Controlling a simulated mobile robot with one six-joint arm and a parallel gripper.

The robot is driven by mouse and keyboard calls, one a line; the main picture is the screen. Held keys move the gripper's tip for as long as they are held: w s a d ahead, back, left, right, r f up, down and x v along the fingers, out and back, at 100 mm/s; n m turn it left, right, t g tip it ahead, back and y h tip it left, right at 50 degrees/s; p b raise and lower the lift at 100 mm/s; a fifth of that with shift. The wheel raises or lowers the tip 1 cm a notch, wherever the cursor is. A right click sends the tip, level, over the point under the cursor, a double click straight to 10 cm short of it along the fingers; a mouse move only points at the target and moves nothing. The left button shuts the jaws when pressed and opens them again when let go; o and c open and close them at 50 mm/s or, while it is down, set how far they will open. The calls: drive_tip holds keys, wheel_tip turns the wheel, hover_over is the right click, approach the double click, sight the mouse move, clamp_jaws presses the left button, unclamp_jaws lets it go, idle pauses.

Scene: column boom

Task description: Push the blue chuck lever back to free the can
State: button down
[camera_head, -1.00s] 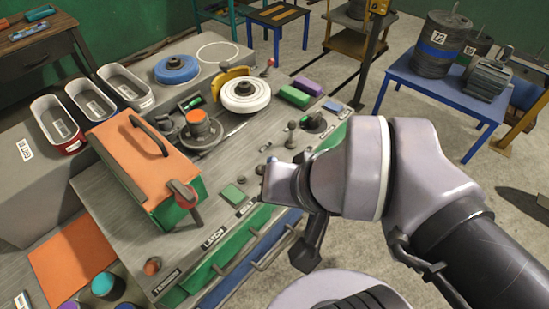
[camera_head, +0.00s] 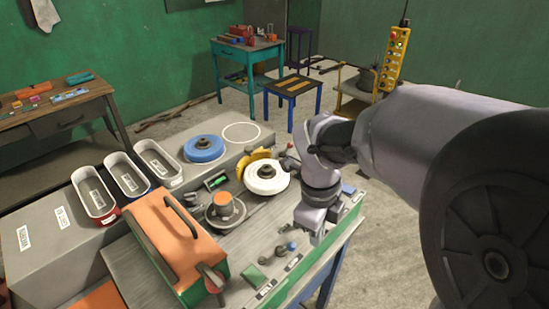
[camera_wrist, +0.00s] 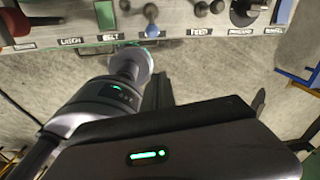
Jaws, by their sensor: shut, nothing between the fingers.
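The blue chuck lever shows as a blue ball knob (camera_head: 292,246) on the bench's front strip in the head view; it also shows near the top of the wrist view (camera_wrist: 152,31). The orange-topped can (camera_head: 227,201) stands upright in a round grey holder, behind and left of the lever. My gripper (camera_head: 317,238) is shut and empty, pointing down just right of the blue knob. A small gap seems to lie between them; contact cannot be told. The jaw tips are small in the head view.
A dark knob (camera_head: 281,252) stands left of the blue one. A white wheel (camera_head: 267,180) with a yellow guard lies behind my gripper. An orange-topped green box (camera_head: 165,238) with a handle stands at left. The floor right of the bench is clear.

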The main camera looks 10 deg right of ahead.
sight(287, 249)
wheel_tip(287, 249, down, 9)
drive_tip(key=w+a+b, duration=0.2)
drive_tip(key=b, duration=0.1)
drive_tip(key=shift+w, duration=0.35)
drive_tip(key=shift+r, duration=0.1)
drive_tip(key=shift+r, duration=0.1)
